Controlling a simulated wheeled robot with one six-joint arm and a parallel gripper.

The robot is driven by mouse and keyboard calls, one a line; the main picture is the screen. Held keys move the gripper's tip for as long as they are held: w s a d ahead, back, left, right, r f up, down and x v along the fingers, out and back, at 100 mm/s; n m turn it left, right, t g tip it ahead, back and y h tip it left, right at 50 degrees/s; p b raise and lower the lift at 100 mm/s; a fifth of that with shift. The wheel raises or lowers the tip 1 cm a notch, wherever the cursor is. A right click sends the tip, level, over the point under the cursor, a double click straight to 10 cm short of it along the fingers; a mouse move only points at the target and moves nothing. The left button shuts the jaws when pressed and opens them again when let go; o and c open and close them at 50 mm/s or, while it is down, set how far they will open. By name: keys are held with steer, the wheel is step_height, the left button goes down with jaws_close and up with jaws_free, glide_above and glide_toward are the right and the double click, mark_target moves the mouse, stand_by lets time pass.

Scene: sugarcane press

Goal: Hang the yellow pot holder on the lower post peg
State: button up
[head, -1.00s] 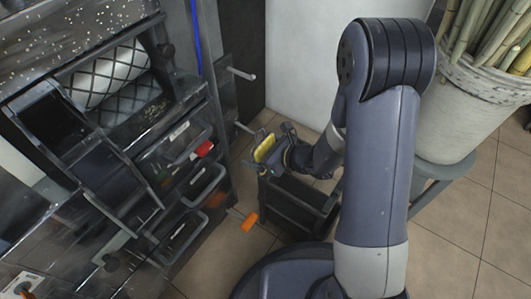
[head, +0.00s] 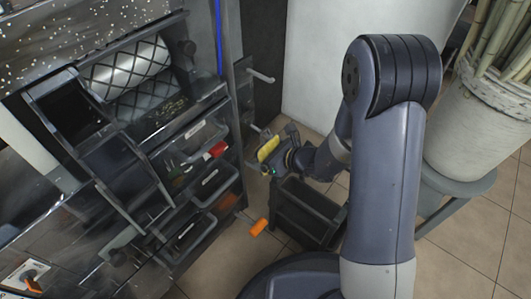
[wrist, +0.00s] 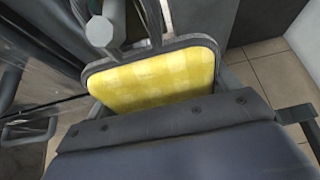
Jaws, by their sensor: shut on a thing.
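The yellow checked pot holder (head: 268,148) with a grey border is in my gripper (head: 279,154), beside the dark post. In the wrist view the pot holder (wrist: 155,80) stands up from the dark jaws (wrist: 180,120), which are shut on its lower part and hide it. Its hanging loop (wrist: 152,20) rises from the top edge and runs out of the picture. The lower peg (head: 253,128) points out from the post just behind the pot holder. A round grey peg end (wrist: 101,32) shows close to the loop; I cannot tell whether it is inside it.
The upper peg (head: 262,76) sticks out higher on the post (head: 242,90). A pot of canes (head: 455,120) stands at right.

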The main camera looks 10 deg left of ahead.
stand_by(0.4)
steer(key=o, duration=0.8)
steer(key=shift+p+v, duration=1.65)
steer(key=shift+v, duration=3.8)
steer(key=shift+w+a+f, duration=0.1)
